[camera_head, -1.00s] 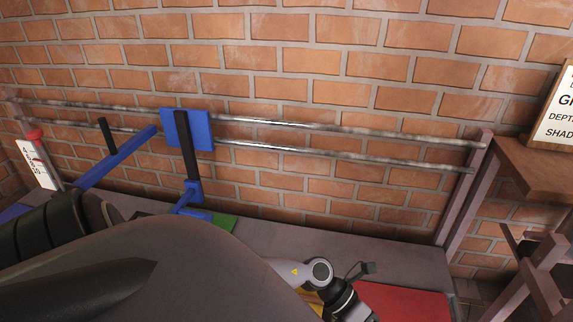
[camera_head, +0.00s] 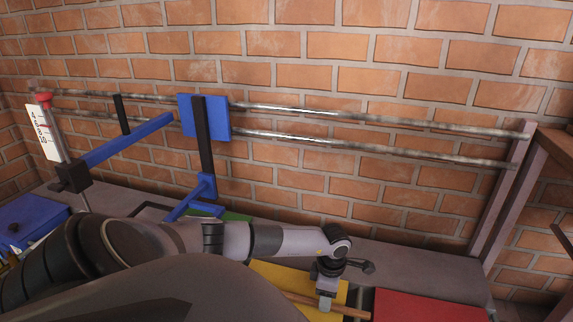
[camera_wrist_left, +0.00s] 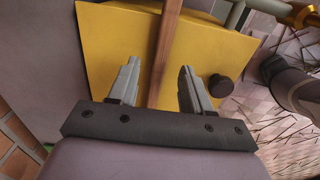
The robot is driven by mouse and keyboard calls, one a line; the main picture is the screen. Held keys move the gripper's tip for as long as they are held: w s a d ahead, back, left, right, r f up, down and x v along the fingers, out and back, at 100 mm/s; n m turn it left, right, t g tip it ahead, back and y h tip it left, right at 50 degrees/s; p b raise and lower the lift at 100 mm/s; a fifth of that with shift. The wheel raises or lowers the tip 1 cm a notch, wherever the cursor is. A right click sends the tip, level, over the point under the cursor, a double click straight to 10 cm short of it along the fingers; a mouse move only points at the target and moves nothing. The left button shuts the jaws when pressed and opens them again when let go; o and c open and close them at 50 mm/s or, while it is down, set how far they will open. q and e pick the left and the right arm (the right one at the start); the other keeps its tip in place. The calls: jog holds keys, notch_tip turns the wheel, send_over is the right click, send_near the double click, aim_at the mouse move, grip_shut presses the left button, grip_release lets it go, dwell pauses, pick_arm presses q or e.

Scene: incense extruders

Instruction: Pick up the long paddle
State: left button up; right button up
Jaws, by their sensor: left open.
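The long paddle shows as a brown wooden stick (camera_head: 352,311) lying across the yellow panel (camera_head: 272,274) at the bottom of the head view. In the left wrist view the paddle's shaft (camera_wrist_left: 168,35) runs between the two fingers. My left gripper (camera_head: 326,298) is over the shaft, and in the left wrist view (camera_wrist_left: 158,70) it is open, with a visible gap on either side of the wood. The paddle's ends are out of view or hidden. My right gripper is not in view.
A red panel (camera_head: 430,306) lies right of the yellow one. A blue stand (camera_head: 205,188) and a white scale (camera_head: 43,130) stand behind my left arm. Metal rails (camera_head: 380,122) run along the brick wall. A dark knob (camera_wrist_left: 220,85) is near the right finger.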

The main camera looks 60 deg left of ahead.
pick_arm(q)
notch_tip(320, 180, down, 2)
jog(key=shift+f+b, duration=0.25)
jog(key=shift+b, duration=0.1)
grip_shut()
jog(key=shift+r, duration=0.1)
